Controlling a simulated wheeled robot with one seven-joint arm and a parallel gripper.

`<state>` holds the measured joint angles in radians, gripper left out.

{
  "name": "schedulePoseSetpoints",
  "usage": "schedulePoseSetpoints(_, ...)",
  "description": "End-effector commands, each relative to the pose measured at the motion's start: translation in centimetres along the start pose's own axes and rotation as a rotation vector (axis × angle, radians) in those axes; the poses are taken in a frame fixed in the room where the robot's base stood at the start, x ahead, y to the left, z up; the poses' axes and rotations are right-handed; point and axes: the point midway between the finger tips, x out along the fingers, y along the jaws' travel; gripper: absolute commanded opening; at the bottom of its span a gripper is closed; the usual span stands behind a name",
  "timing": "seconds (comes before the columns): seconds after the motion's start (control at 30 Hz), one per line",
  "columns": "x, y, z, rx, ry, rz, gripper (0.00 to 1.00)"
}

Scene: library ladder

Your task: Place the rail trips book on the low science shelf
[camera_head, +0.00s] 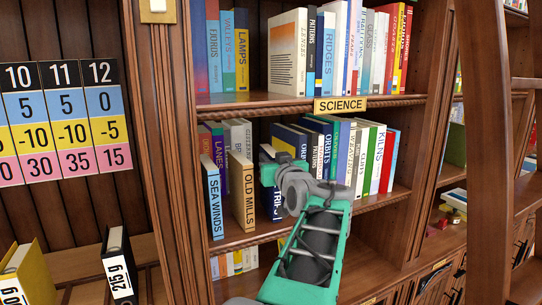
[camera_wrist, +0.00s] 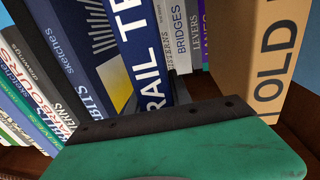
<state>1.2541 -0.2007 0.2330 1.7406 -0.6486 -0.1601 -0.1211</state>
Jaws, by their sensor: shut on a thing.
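The rail trips book, dark blue with white spine letters, shows in the wrist view (camera_wrist: 143,55) and partly in the head view (camera_head: 276,205). It is nearly upright, spine outward, between the tan Old Mills book (camera_head: 243,190) and the dark blue Orbits books (camera_head: 291,140). My gripper (camera_head: 268,167) is shut on it at the shelf front; its green body with a dark edge fills the lower wrist view (camera_wrist: 170,110). The low shelf (camera_head: 366,201) lies below the board labelled SCIENCE (camera_head: 340,104). My gripper hides much of the book, and whether its base touches the board cannot be told.
Sea Winds (camera_head: 213,197) stands left of Old Mills, near the front edge. Several books, including Kilns (camera_head: 386,162), stand to the right. A wooden ladder (camera_head: 485,150) rises at the right. A wooden upright (camera_head: 167,130) bounds the bay's left side.

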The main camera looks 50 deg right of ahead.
Motion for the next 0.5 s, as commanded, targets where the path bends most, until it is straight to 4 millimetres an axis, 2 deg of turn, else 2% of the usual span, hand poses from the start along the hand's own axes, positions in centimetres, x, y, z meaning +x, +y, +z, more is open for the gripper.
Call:
schedulePoseSetpoints(0.03,0.2,0.0,-0.4,-0.001,0.003,-0.001,0.0)
schedulePoseSetpoints(0.43,0.2,0.0,0.5,-0.003,0.005,-0.001,0.0)
schedulePoseSetpoints(0.47,0.2,0.0,0.6,-0.001,0.002,0.0,0.27)
schedulePoseSetpoints(0.5,0.2,0.0,0.5,-0.001,0.002,0.0,0.3)
